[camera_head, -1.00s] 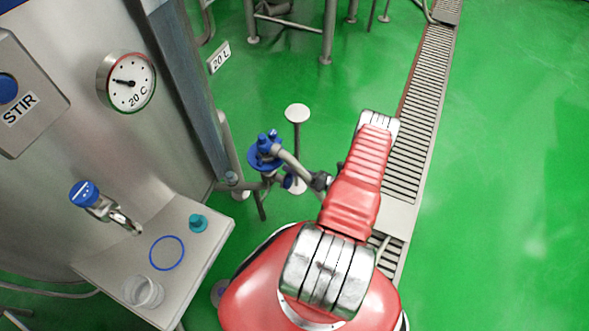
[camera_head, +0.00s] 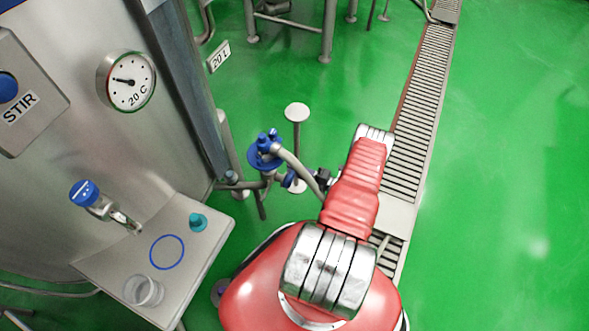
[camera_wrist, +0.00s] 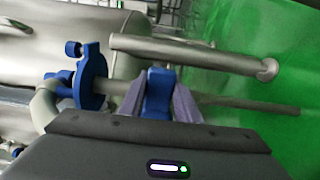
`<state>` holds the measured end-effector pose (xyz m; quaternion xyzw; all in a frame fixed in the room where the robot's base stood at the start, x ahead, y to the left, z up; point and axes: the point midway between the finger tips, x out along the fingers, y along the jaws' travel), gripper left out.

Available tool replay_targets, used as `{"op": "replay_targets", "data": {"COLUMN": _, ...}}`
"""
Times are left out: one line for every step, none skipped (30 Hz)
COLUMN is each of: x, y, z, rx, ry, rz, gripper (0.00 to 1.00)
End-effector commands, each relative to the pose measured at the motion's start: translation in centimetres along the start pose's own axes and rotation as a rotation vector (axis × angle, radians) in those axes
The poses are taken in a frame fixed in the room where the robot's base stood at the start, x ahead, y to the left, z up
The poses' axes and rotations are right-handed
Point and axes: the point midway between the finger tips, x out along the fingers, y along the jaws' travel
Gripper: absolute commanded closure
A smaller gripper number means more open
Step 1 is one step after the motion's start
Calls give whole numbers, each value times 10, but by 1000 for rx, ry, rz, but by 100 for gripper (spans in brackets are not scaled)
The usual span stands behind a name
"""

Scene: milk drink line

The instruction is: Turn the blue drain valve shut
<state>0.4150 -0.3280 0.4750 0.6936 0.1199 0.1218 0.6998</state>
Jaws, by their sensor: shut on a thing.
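The blue drain valve handle (camera_wrist: 157,97) stands between the two grey-purple fingers of my gripper (camera_wrist: 159,84) in the wrist view. The fingers are shut on it, one on each side. The handle sits in front of a grey metal pipe. In the head view a small blue part of the valve (camera_head: 288,178) shows low beside the pipe, left of my arm. My fingers cannot be made out there.
A blue clamp disc (camera_head: 262,156) sits on the pipe, also in the wrist view (camera_wrist: 92,76). A round-topped metal post (camera_head: 297,113) stands behind. The tank (camera_head: 90,150) and a side shelf (camera_head: 205,240) are at left. Green floor is open at right.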

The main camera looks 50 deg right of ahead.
Motion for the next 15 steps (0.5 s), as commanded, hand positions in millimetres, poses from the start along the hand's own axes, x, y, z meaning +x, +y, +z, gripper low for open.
{"op": "replay_targets", "data": {"x": -3, "y": -2, "z": 4, "rx": 8, "ry": -12, "rz": -6, "gripper": 100}}
{"op": "replay_targets", "data": {"x": -3, "y": -2, "z": 4, "rx": 12, "ry": -12, "rz": -6, "gripper": 100}}
{"op": "replay_targets", "data": {"x": -3, "y": -3, "z": 4, "rx": 17, "ry": -12, "rz": -6, "gripper": 100}}
{"op": "replay_targets", "data": {"x": -3, "y": -3, "z": 4, "rx": 19, "ry": -13, "rz": -7, "gripper": 100}}
{"op": "replay_targets", "data": {"x": -3, "y": -3, "z": 4, "rx": 21, "ry": -13, "rz": -7, "gripper": 100}}
{"op": "replay_targets", "data": {"x": -3, "y": -3, "z": 4, "rx": 23, "ry": -13, "rz": -7, "gripper": 100}}
{"op": "replay_targets", "data": {"x": -2, "y": -3, "z": 4, "rx": 24, "ry": -13, "rz": -7, "gripper": 100}}
{"op": "replay_targets", "data": {"x": -2, "y": -3, "z": 4, "rx": 25, "ry": -13, "rz": -7, "gripper": 100}}
{"op": "replay_targets", "data": {"x": -2, "y": -3, "z": 4, "rx": 25, "ry": -13, "rz": -7, "gripper": 100}}
{"op": "replay_targets", "data": {"x": -2, "y": -3, "z": 4, "rx": 25, "ry": -13, "rz": -7, "gripper": 100}}
{"op": "replay_targets", "data": {"x": -2, "y": -3, "z": 4, "rx": 25, "ry": -13, "rz": -7, "gripper": 100}}
{"op": "replay_targets", "data": {"x": -2, "y": -3, "z": 4, "rx": 25, "ry": -13, "rz": -7, "gripper": 100}}
{"op": "replay_targets", "data": {"x": -2, "y": -4, "z": 4, "rx": 26, "ry": -13, "rz": -7, "gripper": 100}}
{"op": "replay_targets", "data": {"x": -2, "y": -4, "z": 3, "rx": 26, "ry": -13, "rz": -7, "gripper": 100}}
{"op": "replay_targets", "data": {"x": -2, "y": -4, "z": 3, "rx": 26, "ry": -13, "rz": -7, "gripper": 69}}
